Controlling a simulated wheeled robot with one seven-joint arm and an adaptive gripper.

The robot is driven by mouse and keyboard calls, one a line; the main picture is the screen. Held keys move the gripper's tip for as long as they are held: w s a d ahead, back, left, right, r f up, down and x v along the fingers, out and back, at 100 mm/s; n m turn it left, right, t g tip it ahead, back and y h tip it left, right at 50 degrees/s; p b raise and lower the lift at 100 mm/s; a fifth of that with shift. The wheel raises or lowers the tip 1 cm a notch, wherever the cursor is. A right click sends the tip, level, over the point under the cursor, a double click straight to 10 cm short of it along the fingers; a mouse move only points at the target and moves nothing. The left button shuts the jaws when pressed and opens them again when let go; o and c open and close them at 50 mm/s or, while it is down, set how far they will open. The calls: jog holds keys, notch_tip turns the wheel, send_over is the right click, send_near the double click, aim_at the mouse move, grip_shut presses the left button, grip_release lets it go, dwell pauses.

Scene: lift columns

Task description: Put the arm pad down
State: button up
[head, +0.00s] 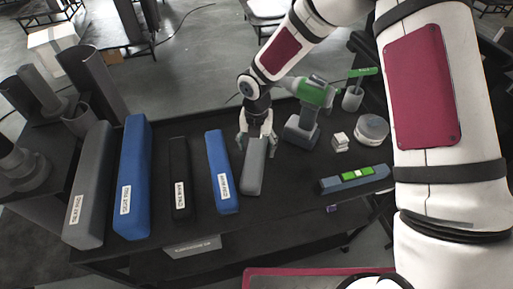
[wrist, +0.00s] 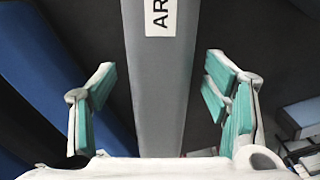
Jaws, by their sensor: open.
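A grey arm pad (head: 254,170) lies on the black cart top (head: 290,190), in the middle of the head view. In the wrist view the grey pad (wrist: 160,85) runs between my open fingers, with a white label reading "AR" at the top. My gripper (head: 257,143) is at the far end of this pad in the head view. Its teal finger pads stand on both sides of the pad in the wrist view (wrist: 157,105), with a gap on each side. The fingertips do not grip it.
To the left lie a blue pad (head: 220,165), a black pad (head: 180,165), a larger blue pad (head: 133,165) and a grey seat pad (head: 88,190). To the right are a green-and-grey drill (head: 303,125), a round tin (head: 371,129), a small white block (head: 340,141) and a level (head: 355,178).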

aim_at(257, 147)
notch_tip(257, 147, up, 11)
jog(key=shift+b, duration=0.45)
jog(key=shift+d, duration=0.1)
jog(key=s+d+r+m+t+h, duration=0.1)
jog(key=s+d+r+m, duration=0.4)
jog(key=d+r+m, duration=0.3)
jog(key=s+d+r+m+t+h, duration=0.15)
jog(key=s+d+r+m, duration=0.25)
jog(key=d+r+m, duration=0.4)
jog(key=s+d+r+m+t+y, duration=0.1)
jog(key=s+d+r+m, duration=0.1)
jog(key=s+m, duration=0.5)
jog(key=s+d+r+m+t+y, duration=0.1)
jog(key=s+d+r+m, duration=0.1)
jog(key=s+r+m, duration=0.2)
jog(key=shift+s+d+m+t, duration=0.3)
jog(key=shift+s+m, duration=1.55)
jog(key=shift+m, duration=2.05)
jog(key=shift+r+y, duration=0.1)
jog(key=shift+y, duration=0.15)
